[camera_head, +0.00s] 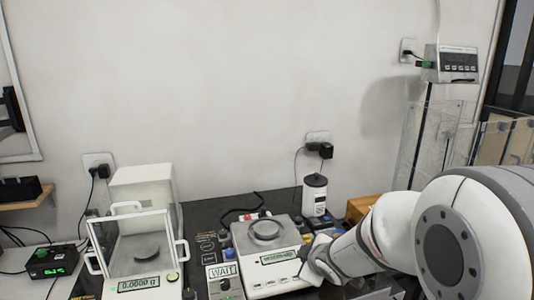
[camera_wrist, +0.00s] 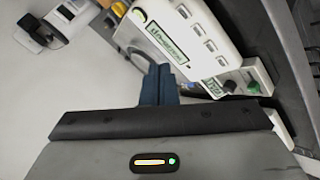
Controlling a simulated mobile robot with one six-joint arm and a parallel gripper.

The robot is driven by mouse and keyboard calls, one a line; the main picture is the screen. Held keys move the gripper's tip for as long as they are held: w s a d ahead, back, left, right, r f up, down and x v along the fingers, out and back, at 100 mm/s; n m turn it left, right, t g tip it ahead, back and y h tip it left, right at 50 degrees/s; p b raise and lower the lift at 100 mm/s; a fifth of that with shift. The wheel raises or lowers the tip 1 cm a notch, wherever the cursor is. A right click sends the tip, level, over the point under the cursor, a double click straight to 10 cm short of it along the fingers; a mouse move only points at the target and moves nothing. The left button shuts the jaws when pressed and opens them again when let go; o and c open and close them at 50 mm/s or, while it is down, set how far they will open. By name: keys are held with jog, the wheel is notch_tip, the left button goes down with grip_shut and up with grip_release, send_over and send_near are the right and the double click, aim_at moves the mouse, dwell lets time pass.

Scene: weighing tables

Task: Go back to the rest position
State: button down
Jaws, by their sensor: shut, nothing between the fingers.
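My gripper (camera_wrist: 158,84) shows in the wrist view as two dark blue fingers held together, with nothing between them. In the head view my white arm reaches in from the right. Its dark end (camera_head: 306,256) is at the right edge of the open-pan scale (camera_head: 245,247), and I cannot tell whether it touches. That scale is white with a round metal pan (camera_head: 265,230) and a greenish display. In the wrist view the scale (camera_wrist: 205,25) lies just beyond the fingertips, seen tilted.
A glass-shielded balance (camera_head: 133,240) reading 0.0000 g stands left of the scale. A small box marked WAIT (camera_head: 222,272) sits between them. A white bottle-like device (camera_head: 314,196) stands behind. A green-lit box (camera_head: 52,262) is far left.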

jog(key=s+d+r+m+g+h, duration=0.35)
jog(key=s+d+m, duration=0.35)
jog(key=s, duration=0.4)
jog(key=s+a+r+m+g+y, duration=0.1)
jog(key=s+m, duration=0.5)
jog(key=s, duration=0.6)
jog(key=shift+s+a+r+g, duration=0.35)
jog(key=shift+a+g, duration=0.35)
jog(key=shift+g, duration=0.45)
jog(key=shift+y, duration=0.25)
